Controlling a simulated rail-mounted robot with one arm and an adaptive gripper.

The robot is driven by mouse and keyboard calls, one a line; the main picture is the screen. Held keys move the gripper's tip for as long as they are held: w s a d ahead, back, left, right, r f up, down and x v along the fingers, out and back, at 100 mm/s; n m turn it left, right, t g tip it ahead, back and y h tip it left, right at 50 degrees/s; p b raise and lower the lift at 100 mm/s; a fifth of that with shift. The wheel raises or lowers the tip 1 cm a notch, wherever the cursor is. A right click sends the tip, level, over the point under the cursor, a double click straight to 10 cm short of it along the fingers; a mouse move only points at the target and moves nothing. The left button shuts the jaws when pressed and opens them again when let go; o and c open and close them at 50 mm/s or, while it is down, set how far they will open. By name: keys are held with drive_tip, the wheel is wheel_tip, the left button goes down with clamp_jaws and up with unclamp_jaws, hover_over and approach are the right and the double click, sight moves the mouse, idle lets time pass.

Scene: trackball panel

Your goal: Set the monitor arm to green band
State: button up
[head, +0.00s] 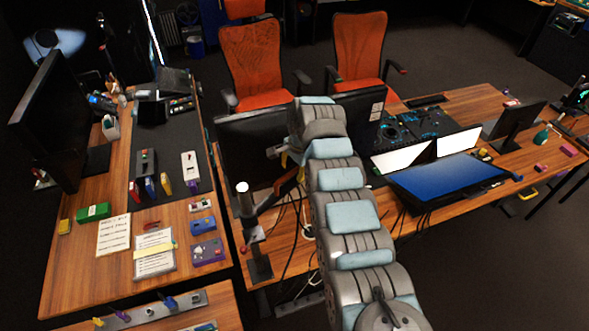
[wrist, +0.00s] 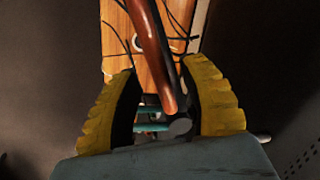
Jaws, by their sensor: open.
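The monitor arm (head: 286,188) is an orange-brown bar beside a dark upright post (head: 250,232), behind the left desk monitors. In the wrist view the bar (wrist: 152,50) runs down between the two yellow ridged fingers of my gripper (wrist: 160,85). The fingers stand apart, one on each side of it, with no clear grip. The bar's lower end meets a dark round joint (wrist: 180,127). Teal-green strips (wrist: 150,127) show beside it; I cannot tell whether they are the green band. In the head view my gripper (head: 283,160) is mostly hidden behind my arm.
A black monitor (head: 255,150) stands close to the gripper. Black cables (head: 290,225) hang over the wooden desk there. A blue-screened monitor (head: 450,180) lies to the right. The left desk (head: 75,255) holds papers and small boxes. Orange chairs (head: 250,60) stand behind.

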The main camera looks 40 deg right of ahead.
sight(294, 183)
clamp_jaws()
drive_tip(key=shift+f+b, duration=1.3)
drive_tip(key=shift+f, duration=1.75)
unclamp_jaws()
drive_tip(key=shift+r, duration=0.15)
